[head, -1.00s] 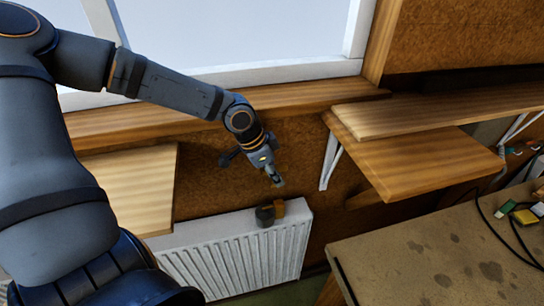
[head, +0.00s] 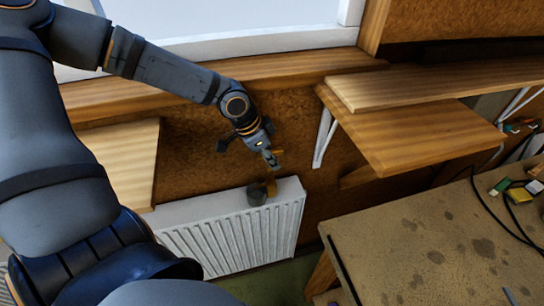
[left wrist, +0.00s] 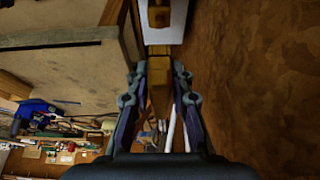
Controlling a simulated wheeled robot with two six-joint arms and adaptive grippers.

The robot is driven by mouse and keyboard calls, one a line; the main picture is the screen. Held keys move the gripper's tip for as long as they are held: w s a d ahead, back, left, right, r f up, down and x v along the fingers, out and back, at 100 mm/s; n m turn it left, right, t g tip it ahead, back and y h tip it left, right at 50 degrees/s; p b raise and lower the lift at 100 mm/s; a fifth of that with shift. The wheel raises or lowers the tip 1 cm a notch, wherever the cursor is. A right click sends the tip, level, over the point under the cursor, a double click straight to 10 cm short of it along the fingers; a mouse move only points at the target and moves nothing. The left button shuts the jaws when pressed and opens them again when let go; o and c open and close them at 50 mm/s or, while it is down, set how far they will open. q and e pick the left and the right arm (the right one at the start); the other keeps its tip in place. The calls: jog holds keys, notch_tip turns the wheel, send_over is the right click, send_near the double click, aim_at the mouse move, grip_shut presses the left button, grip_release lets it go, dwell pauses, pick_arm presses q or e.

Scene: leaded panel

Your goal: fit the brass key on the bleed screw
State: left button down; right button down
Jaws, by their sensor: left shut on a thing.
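My left gripper (head: 271,160) is above the right end of the white radiator (head: 230,238). In the left wrist view its fingers (left wrist: 159,85) are shut on a brass-coloured piece, the brass key (left wrist: 158,98), which points away from the wrist. A second brass-coloured part (left wrist: 159,17) lies beyond it against the white radiator. In the head view a brass-coloured part (head: 271,187) shows at the radiator's top, below the fingertips and apart from them. The bleed screw itself is too small to make out. My right gripper is not in view.
A dark cup-shaped thing (head: 257,194) stands on the radiator top, close beside the brass-coloured part. A wooden shelf (head: 410,140) on a white bracket (head: 324,136) is to the right. A stained workbench (head: 420,250) is at lower right. A window sill (head: 300,75) runs behind.

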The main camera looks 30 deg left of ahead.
aim_at(272, 178)
pick_arm(q)
jog(key=shift+w+f+b, duration=0.1)
jog(key=shift+f+b, duration=1.15)
jog(key=shift+f, duration=0.65)
jog(key=shift+r, duration=0.1)
jog(key=shift+f+b, duration=1.15)
jog(key=shift+f, duration=0.2)
jog(key=c, duration=1.1)
grip_release()
